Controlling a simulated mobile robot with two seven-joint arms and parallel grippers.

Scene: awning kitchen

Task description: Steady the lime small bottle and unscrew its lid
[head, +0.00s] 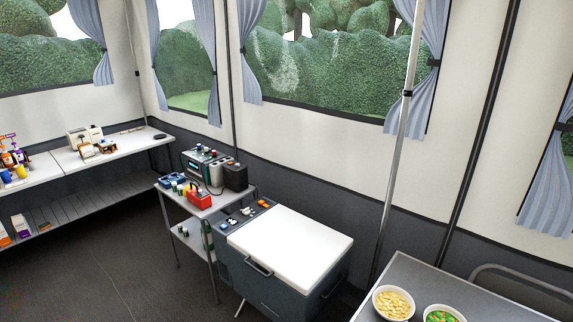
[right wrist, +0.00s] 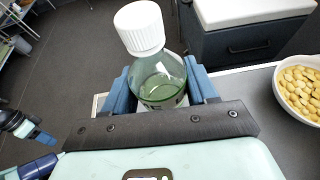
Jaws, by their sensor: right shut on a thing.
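A clear green bottle (right wrist: 160,82) with a ribbed white lid (right wrist: 140,27) is in the right wrist view. It matches the lime small bottle. The lid sits on the bottle's neck. My right gripper (right wrist: 165,90) is shut on the bottle's body, with a blue finger on either side. The bottle's lower part is hidden behind the gripper. Blue and dark parts at the left edge of the right wrist view look like my left gripper (right wrist: 42,140), apart from the bottle. Its jaws do not show clearly. Neither gripper nor the bottle shows in the head view.
A grey table (head: 419,281) at lower right holds a bowl of yellow pieces (head: 393,303) and a bowl of green and orange pieces (head: 443,315). A white-lidded cooler (head: 290,243) stands beyond. A cluttered trolley (head: 181,200) and side shelves (head: 105,156) are farther left. Open floor lies between.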

